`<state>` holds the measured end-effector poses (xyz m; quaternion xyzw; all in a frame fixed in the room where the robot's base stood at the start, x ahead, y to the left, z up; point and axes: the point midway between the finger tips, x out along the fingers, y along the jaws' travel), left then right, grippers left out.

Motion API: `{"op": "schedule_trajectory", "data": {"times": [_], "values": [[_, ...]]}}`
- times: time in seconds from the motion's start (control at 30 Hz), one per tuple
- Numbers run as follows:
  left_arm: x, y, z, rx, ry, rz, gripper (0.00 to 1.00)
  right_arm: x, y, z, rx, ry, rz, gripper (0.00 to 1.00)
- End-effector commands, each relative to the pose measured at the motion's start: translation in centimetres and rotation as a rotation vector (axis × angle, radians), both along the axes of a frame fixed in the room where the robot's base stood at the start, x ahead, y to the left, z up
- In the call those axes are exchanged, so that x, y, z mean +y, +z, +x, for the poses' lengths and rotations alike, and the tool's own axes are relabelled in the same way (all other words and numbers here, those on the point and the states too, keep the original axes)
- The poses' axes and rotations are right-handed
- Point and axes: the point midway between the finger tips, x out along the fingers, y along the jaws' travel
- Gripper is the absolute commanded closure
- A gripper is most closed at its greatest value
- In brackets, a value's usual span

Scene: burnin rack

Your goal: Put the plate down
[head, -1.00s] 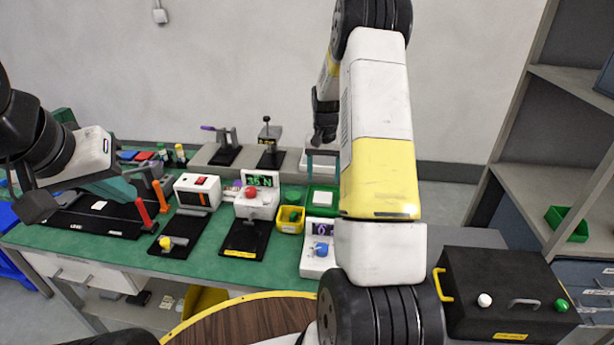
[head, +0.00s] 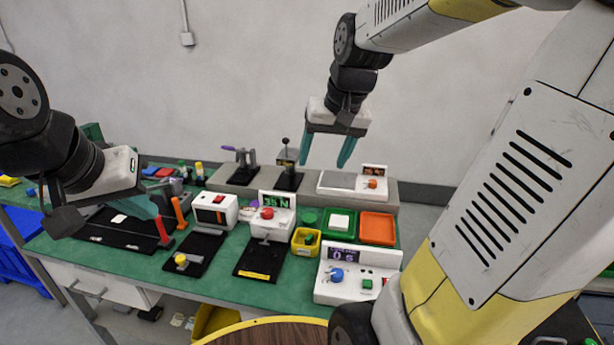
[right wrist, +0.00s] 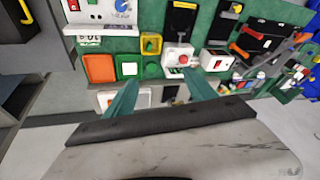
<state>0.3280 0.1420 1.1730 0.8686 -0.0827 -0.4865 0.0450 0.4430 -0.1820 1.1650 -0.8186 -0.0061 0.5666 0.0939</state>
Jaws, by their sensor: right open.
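My right gripper (head: 323,164) hangs above the back of the bench with its two teal fingers apart and nothing between them; the fingers also show in the right wrist view (right wrist: 161,78). No plate is in my right gripper. My left gripper (head: 146,206) is at the left over a black board; its finger gap is hidden.
An orange tray (head: 377,228) stands beside the green one, with a yellow bin (head: 306,242) to the left. A white scale-like device (head: 352,185) sits on the rear ledge. A white box with a display (head: 357,275) is at the front. Levered fixtures stand behind and left.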

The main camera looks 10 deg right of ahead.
Motion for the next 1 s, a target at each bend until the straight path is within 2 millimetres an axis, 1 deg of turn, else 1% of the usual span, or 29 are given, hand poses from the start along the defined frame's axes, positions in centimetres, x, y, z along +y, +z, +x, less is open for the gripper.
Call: {"op": "schedule_trajectory", "data": {"times": [0.03,0.1,0.2,0.3,0.33,0.4,0.5,1.0], "values": [[0.0,0.0,0.0,0.000,0.000,0.000,1.00,0.8,0.8,-2.3,-0.040,0.029,0.001,0.35],[0.0,0.0,0.0,0.000,0.000,0.000,1.00,1.8,1.2,-4.9,-0.084,0.067,0.002,0.35],[0.0,0.0,0.0,0.000,0.000,0.000,1.00,2.9,1.3,-7.9,-0.138,0.111,0.002,0.35],[0.0,0.0,0.0,0.000,0.000,0.000,1.00,3.6,1.1,-10.0,-0.176,0.143,0.000,0.35],[0.0,0.0,0.0,0.000,0.000,0.000,1.00,3.7,1.0,-10.5,-0.184,0.149,-0.001,0.35],[0.0,0.0,0.0,0.000,0.000,0.000,1.00,3.9,0.9,-11.2,-0.197,0.160,-0.002,0.35],[0.0,0.0,0.0,0.000,0.000,0.000,1.00,4.0,0.7,-11.6,-0.203,0.167,-0.002,0.35],[0.0,0.0,0.0,0.000,0.000,0.000,1.00,4.0,0.8,-11.5,-0.203,0.167,-0.002,0.35]]}}
